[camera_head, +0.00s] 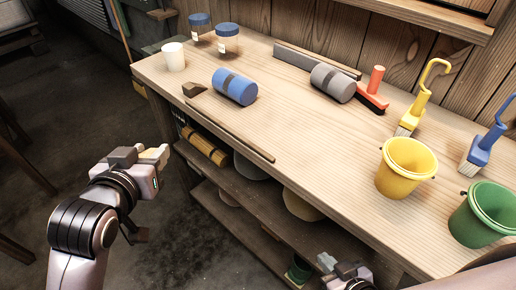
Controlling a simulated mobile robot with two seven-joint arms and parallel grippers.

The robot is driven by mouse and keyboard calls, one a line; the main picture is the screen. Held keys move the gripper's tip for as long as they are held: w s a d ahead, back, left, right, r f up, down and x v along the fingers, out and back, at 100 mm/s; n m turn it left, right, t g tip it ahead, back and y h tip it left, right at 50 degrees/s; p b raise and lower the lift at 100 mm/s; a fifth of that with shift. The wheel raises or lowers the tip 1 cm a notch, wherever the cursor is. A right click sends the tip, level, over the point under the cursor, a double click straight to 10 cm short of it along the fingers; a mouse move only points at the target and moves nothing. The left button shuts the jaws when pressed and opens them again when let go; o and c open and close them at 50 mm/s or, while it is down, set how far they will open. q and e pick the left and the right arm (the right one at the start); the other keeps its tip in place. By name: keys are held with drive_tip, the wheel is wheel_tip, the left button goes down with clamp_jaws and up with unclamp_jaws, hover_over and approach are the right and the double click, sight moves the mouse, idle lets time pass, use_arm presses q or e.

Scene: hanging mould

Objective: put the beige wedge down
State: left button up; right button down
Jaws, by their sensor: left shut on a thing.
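The beige wedge (160,153) is held in my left gripper (146,158), off the left front edge of the wooden workbench (300,155). The gripper is shut on it, and the fingers hide part of it. The wedge is clear of the bench top, with dark floor behind it. My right gripper (330,263) is at the bottom of the view, in front of the bench. Only a small part of it shows, and I cannot tell whether it is open or shut.
A long-handled tool (228,125) lies near the bench's front edge. A blue cylinder (233,87), grey cylinder (332,83), white cup (174,57), yellow bucket (404,170) and green bucket (483,215) stand or lie around it. The bench's front middle is clear.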

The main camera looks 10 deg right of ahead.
use_arm(q)
drive_tip(key=w+d+r+m+g+h, duration=0.1)
drive_tip(key=w+d+r+m+h, duration=0.15)
drive_tip(key=d, duration=0.35)
drive_tip(key=w+d+r+m+g+h, duration=0.1)
drive_tip(key=d+r+h, duration=0.1)
drive_tip(key=d+r, duration=0.3)
wheel_tip(320, 180, up, 6)
drive_tip(key=r+m+g+h, duration=0.1)
drive_tip(key=m+g+h, duration=0.3)
drive_tip(key=m, duration=0.2)
hover_over(294, 158)
drive_tip(key=shift+f+n, duration=0.25)
wheel_tip(294, 158, down, 16)
drive_tip(key=shift+f, duration=0.1)
wheel_tip(294, 158, down, 3)
drive_tip(key=shift+f+p, duration=0.2)
drive_tip(key=shift+p, duration=0.25)
